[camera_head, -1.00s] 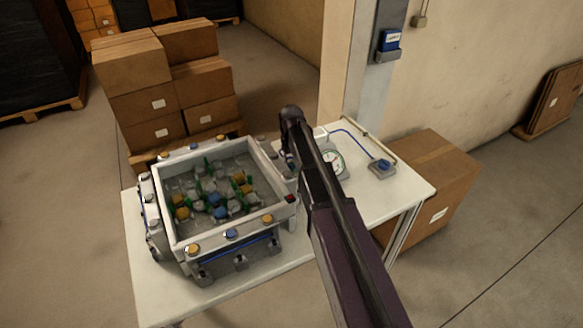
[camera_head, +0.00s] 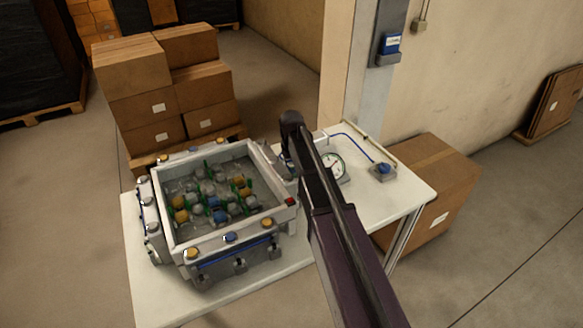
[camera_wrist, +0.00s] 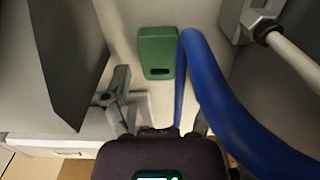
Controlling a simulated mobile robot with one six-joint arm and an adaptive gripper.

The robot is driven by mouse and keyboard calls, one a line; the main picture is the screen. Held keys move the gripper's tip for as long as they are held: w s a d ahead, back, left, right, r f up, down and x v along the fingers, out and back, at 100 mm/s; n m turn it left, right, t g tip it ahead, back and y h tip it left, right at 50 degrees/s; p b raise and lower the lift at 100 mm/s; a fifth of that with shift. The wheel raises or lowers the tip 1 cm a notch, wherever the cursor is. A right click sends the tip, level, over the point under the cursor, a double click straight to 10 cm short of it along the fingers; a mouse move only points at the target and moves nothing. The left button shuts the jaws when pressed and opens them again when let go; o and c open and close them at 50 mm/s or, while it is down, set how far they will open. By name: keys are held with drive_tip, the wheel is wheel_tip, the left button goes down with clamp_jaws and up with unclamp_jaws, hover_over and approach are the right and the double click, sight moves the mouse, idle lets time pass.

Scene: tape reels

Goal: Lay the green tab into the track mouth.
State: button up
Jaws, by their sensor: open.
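The green tab (camera_wrist: 157,52) shows in the wrist view as a rounded block with a dark slot near its lower end. It lies against a pale surface, beyond my gripper. My gripper (camera_wrist: 158,118) is at the bottom of the wrist view, open, with nothing seen between its fingers and apart from the tab. In the head view my arm hides most of the gripper, which is near the right side of the white box on the table. I cannot make out the track mouth in either view.
A thick blue hose (camera_wrist: 206,88) curves close along the tab's right side. A grey panel (camera_wrist: 70,55) stands at left in the wrist view. The white table (camera_head: 404,190) holds the box (camera_head: 232,238) of coloured pieces and a dial gauge (camera_head: 333,166). Cartons (camera_head: 205,85) stand behind.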

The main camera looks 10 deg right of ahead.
drive_tip(key=shift+r, duration=0.2)
wheel_tip(320, 180, up, 12)
drive_tip(key=p, duration=1.2)
idle(0.5)
drive_tip(key=shift+c, duration=1)
drive_tip(key=shift+s+d+r+p, duration=0.1)
drive_tip(key=shift+s+r+p, duration=0.6)
drive_tip(key=shift+s+p, duration=0.2)
drive_tip(key=shift+f, duration=0.2)
drive_tip(key=b, duration=0.9)
hover_over(293, 172)
wheel_tip(293, 172, down, 8)
drive_tip(key=shift+f, duration=0.15)
